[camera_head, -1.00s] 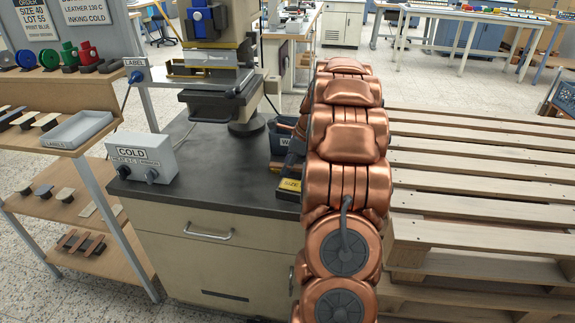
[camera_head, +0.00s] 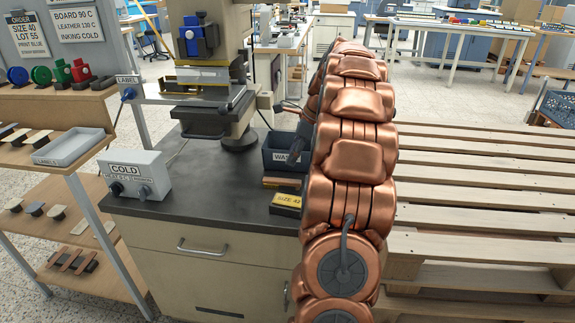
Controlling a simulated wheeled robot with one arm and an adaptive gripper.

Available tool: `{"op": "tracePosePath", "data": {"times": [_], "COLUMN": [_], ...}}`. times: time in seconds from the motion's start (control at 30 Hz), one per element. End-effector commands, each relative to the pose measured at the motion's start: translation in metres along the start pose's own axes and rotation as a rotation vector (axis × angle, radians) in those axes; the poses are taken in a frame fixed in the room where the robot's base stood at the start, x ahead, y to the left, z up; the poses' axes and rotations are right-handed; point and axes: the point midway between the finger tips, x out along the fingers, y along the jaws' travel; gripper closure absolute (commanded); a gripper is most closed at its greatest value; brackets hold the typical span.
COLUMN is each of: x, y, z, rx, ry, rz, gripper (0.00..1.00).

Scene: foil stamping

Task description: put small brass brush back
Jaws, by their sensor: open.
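I cannot make out the small brass brush in this view. My copper arm rises through the middle and hides the right part of the dark worktop (camera_head: 190,200). A dark grey part of my gripper (camera_head: 297,148) shows at the arm's left edge, at the blue-grey bin (camera_head: 276,157) with a label starting "WA". The fingertips are mostly hidden, and I see nothing held between them.
A stamping press (camera_head: 208,75) stands at the back of the worktop. A white COLD control box (camera_head: 135,176) is at the left, and a yellow-labelled SIZE box (camera_head: 287,200) near the front edge. Shelves (camera_head: 60,185) stand left, wooden pallets (camera_head: 480,190) right.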

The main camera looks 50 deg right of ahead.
Motion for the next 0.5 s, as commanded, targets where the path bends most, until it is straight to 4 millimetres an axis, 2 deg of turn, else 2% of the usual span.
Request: {"op": "tracePosePath", "data": {"times": [0.2,0.4,0.5], "x": [-0.015,-0.016,-0.013], "y": [0.0,0.001,0.011], "z": [0.0,0.001,0.01], "rx": [0.0,-0.004,-0.049], "ry": [-0.001,0.0,0.007], "rz": [0.0,0.002,0.014], "gripper": [0.53,0.53,0.53]}}
